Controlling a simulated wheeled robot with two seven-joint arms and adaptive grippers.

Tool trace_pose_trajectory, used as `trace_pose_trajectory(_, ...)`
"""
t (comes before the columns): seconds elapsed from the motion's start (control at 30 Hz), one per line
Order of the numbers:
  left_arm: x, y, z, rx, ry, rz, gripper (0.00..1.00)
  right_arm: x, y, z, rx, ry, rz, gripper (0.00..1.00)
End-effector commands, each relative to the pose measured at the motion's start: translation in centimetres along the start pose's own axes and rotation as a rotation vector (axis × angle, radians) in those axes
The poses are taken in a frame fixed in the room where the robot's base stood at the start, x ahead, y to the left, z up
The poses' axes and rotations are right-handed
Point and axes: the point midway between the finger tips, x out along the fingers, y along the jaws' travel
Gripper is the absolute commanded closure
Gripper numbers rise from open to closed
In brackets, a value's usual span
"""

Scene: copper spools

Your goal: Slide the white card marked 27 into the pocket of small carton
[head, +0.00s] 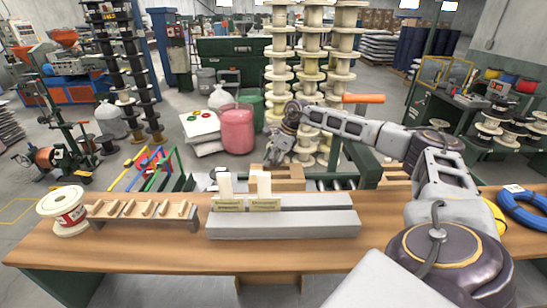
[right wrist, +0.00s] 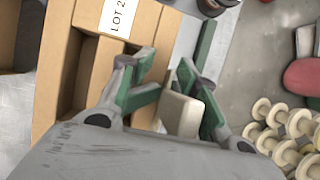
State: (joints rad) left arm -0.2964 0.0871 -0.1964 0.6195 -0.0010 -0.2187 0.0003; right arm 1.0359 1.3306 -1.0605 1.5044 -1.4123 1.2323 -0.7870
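In the head view my right gripper (head: 275,150) hangs beyond the far edge of the bench, above brown cartons (head: 290,172). In the right wrist view its green-padded fingers (right wrist: 168,80) stand apart. A pale cream-white flat piece (right wrist: 182,113) is between them, close to the right-hand finger, with brown carton showing beside the left-hand one. No number is readable on it. Two white cards (head: 226,186) (head: 264,184) stand upright in the grey block (head: 320,222) on the bench; their marks are unreadable. My left gripper is not in view.
A brown carton (right wrist: 53,60) with open compartments and a "LOT 2" label fills the left of the wrist view. On the bench (head: 130,250) are a slotted wooden rack (head: 140,210), a white spool (head: 66,212) and a blue coil (head: 525,210). Stacked spools stand behind.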

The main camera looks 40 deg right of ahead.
Motion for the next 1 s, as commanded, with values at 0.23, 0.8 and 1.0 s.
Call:
trace_pose_trajectory(0.23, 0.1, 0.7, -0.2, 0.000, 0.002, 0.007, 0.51, 1.9, 0.6, -1.9, 0.013, 0.042, 0.023, 0.66)
trace_pose_trajectory(0.8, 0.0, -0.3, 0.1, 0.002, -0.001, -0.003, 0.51, -0.5, 0.3, -0.5, 0.011, 0.031, 0.016, 0.66)
trace_pose_trajectory(1.0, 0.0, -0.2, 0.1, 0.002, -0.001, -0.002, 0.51, -3.1, 0.3, 1.0, 0.008, 0.027, 0.015, 0.66)
